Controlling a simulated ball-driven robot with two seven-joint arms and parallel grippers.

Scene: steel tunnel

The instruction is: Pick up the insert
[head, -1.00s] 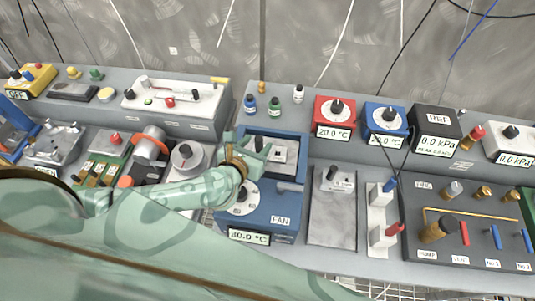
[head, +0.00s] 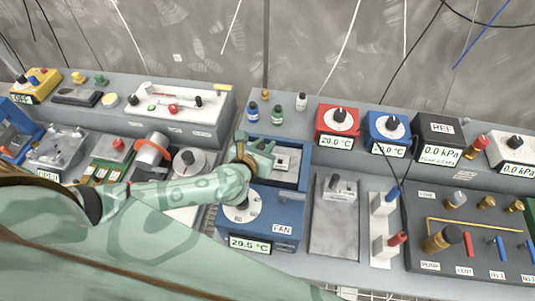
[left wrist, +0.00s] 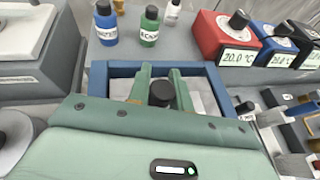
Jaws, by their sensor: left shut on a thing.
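The insert (head: 288,161) is a pale grey metal block in the blue-framed well of the blue fan unit (head: 272,223). In the left wrist view, its black knob (left wrist: 162,93) stands between the fingers of my left gripper (left wrist: 160,88). In the head view, my left gripper (head: 262,158) reaches over the well from the left and is shut on the insert by its knob. The gripper hides part of the insert, and I cannot tell whether it is raised off the well floor. My right gripper is not in view.
Red (head: 338,127) and blue (head: 387,134) temperature units stand to the right. A grey plate with a small block (head: 334,230) lies right of the fan unit.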

